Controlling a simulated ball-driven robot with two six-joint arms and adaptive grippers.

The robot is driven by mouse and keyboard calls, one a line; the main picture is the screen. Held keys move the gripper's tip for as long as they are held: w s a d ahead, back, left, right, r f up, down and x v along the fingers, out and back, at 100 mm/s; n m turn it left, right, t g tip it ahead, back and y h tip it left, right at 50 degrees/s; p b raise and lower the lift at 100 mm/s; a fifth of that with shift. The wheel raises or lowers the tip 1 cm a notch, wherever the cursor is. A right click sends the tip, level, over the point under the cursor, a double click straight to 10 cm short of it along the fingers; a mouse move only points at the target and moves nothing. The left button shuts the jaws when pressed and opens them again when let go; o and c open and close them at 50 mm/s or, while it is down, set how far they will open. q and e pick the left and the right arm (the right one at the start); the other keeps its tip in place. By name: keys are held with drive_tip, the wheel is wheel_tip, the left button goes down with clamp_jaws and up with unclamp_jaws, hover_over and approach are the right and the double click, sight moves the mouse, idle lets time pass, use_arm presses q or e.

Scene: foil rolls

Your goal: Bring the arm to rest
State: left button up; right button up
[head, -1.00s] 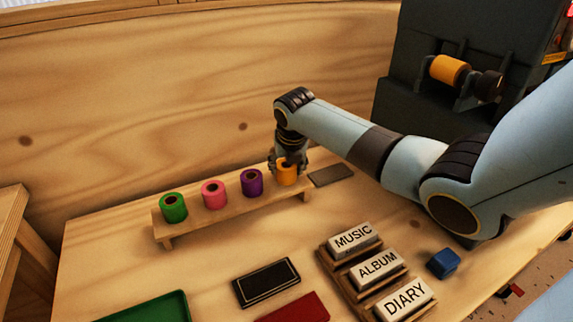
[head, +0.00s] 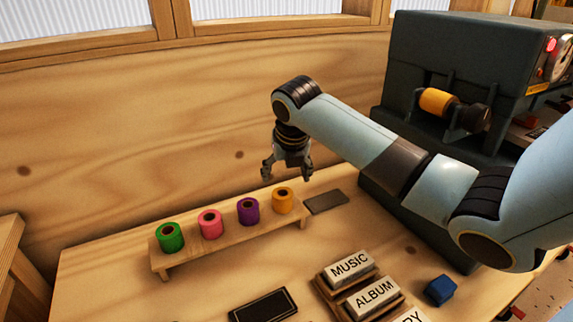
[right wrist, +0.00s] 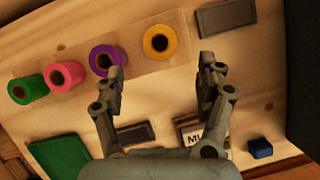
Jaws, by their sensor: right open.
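My right gripper (head: 287,172) is open and empty, pointing down above the right end of a wooden rack (head: 222,238). In the right wrist view its two fingers (right wrist: 163,72) are spread apart with nothing between them. The orange-yellow foil roll (head: 283,200) stands on the rack just below it, apart from the fingers. It also shows in the right wrist view (right wrist: 160,42). Purple (head: 248,211), pink (head: 210,223) and green (head: 170,237) rolls stand upright to its left on the rack. My left gripper is not in view.
A dark machine (head: 455,62) holding another orange roll (head: 435,101) stands behind my right arm. A grey flat plate (head: 326,202) lies right of the rack. Labelled blocks (head: 349,267), a blue block (head: 440,290) and a black plate (head: 263,304) lie nearer the front.

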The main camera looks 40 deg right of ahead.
drive_tip(key=shift+v, duration=1)
